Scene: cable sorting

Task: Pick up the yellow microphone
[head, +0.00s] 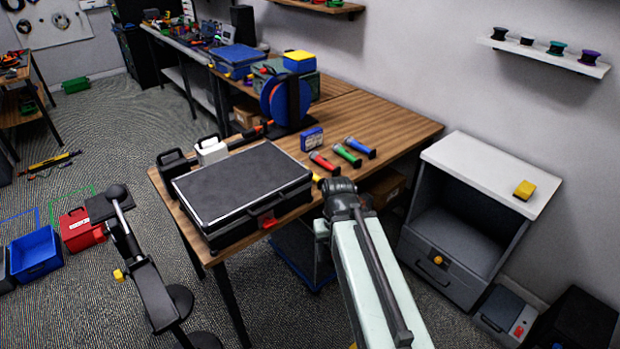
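Red (323,162), green (347,155) and blue (360,148) microphone-like handles lie in a row on the wooden table (410,130). A small yellow piece (317,178) shows at the near end of this row, just left of my gripper. It looks like part of the yellow microphone; the rest is hidden behind my gripper. My gripper (338,187) is at the table's near right edge, seen from behind at the end of my pale arm. Its fingers are hidden, so I cannot tell whether it is open or touches the yellow piece.
A large black case (243,184) lies on the table left of my gripper. A blue box (311,139) and a blue reel (279,100) stand behind the handles. A grey cabinet with a white top (490,170) stands to the right, with a yellow block (524,190) on it.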

